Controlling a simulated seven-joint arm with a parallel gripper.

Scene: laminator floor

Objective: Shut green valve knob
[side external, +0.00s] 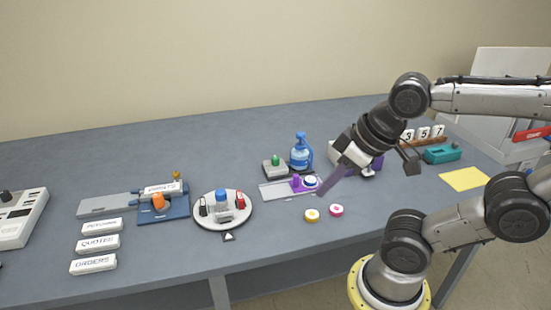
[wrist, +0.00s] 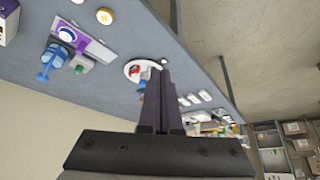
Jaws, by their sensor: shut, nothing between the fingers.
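The green valve knob (side external: 275,160) sits on top of a small grey box (side external: 275,170) at the middle of the table. In the wrist view the green knob (wrist: 80,68) is small, at the left, beside the blue pump bottle; its turn position is too small to tell. My gripper (side external: 321,194) is shut and empty, its dark purple fingers pointing down to the left. It is above the table, to the right of the knob and apart from it. In the wrist view my gripper's fingers (wrist: 162,75) point up the picture, away from the knob.
A blue pump bottle (side external: 301,155) stands right of the grey box. A purple sliding fixture (side external: 274,192) lies in front. Yellow (side external: 312,215) and red (side external: 336,210) discs lie near my fingers. A round white turntable (side external: 207,218) is to the left. The table behind the box is clear.

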